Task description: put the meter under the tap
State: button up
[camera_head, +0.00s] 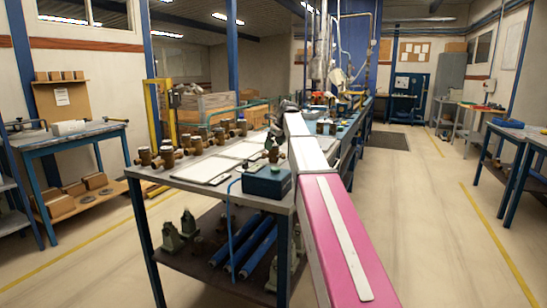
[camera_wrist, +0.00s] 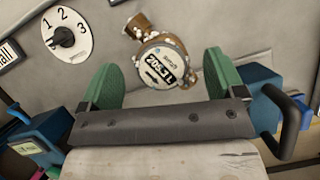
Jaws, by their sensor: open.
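A round meter (camera_wrist: 160,62) with a pale face, dark printing and brown-bronze pipe ends lies on a grey surface in the wrist view. My gripper (camera_wrist: 163,76) has two green pads spread wide, and the meter shows beyond and between them. The pads do not appear to touch it. In the head view my arm reaches away along the bench, and its far end is too small to read. Several bronze meters (camera_head: 167,156) stand on the bench (camera_head: 150,177), and I cannot tell which is the one in the wrist view. I cannot make out the tap.
A white dial (camera_wrist: 66,35) marked 1, 2, 3 lies left of the meter. A blue-green box (camera_head: 267,182) sits on the bench's near corner, left of my arm. Flat white panels (camera_head: 205,168) lie on the bench. The floor (camera_head: 430,220) to the right is clear.

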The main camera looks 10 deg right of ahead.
jog(key=x, duration=0.3)
jog(key=shift+w+f, duration=0.1)
jog(key=shift+f, duration=0.05)
jog(key=c, duration=1.4)
jog(key=shift+r, duration=0.55)
notch_tip(320, 180, up, 3)
jog(key=shift+r, duration=0.1)
jog(key=s+a+r, duration=0.6)
jog(key=a, duration=0.4)
jog(key=shift+r, duration=0.35)
